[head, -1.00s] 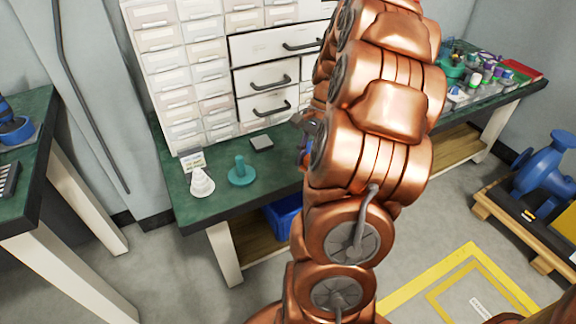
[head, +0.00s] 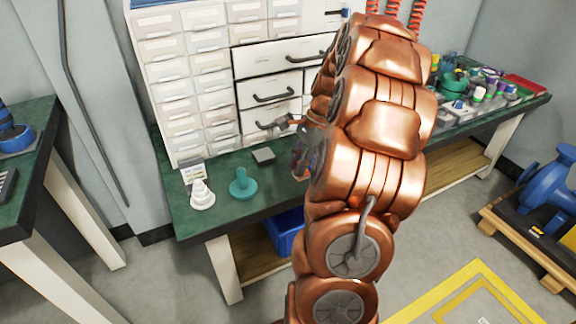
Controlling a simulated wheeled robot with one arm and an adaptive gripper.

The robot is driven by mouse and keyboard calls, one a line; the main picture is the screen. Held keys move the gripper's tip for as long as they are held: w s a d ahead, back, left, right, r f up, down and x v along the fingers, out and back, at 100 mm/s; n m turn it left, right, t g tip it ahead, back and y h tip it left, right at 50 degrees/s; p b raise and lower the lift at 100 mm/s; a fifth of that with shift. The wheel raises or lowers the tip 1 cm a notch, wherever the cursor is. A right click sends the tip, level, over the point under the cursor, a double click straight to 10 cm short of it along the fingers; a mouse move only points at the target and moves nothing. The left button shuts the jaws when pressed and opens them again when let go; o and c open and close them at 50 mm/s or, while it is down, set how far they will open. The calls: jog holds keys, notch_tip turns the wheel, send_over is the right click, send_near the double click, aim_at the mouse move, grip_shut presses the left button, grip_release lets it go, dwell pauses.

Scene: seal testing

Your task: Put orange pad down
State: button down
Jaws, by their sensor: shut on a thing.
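My copper-coloured arm stands in front of the green workbench (head: 222,210) and covers its middle. Only part of my gripper (head: 287,124) shows, as dark grey pieces at the arm's left edge, in front of the lower drawers and above the bench top. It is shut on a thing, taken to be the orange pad. The pad itself cannot be made out; my arm hides most of that area.
A white stepped cone (head: 201,195), a teal knobbed part (head: 243,184) and a small grey block (head: 264,156) stand on the bench's left part. A drawer cabinet (head: 205,62) rises behind. Several small parts crowd the right end. A blue bin (head: 284,232) sits below.

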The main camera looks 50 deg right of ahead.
jog(key=w, duration=0.1)
jog(key=w+d, duration=0.1)
jog(key=w, duration=0.3)
jog(key=shift+w+d+f+b, duration=0.2)
jog(key=shift+d+f+b, duration=0.15)
jog(key=shift+b, duration=0.05)
notch_tip(320, 180, down, 4)
jog(key=shift+r+b, duration=0.25)
jog(key=shift+b, duration=0.35)
jog(key=c, duration=1)
grip_release()
jog(key=p+v, duration=0.3)
jog(key=v, duration=0.9)
jog(key=shift+s+r, duration=0.1)
jog(key=shift+r, duration=0.05)
jog(key=shift+a, duration=0.15)
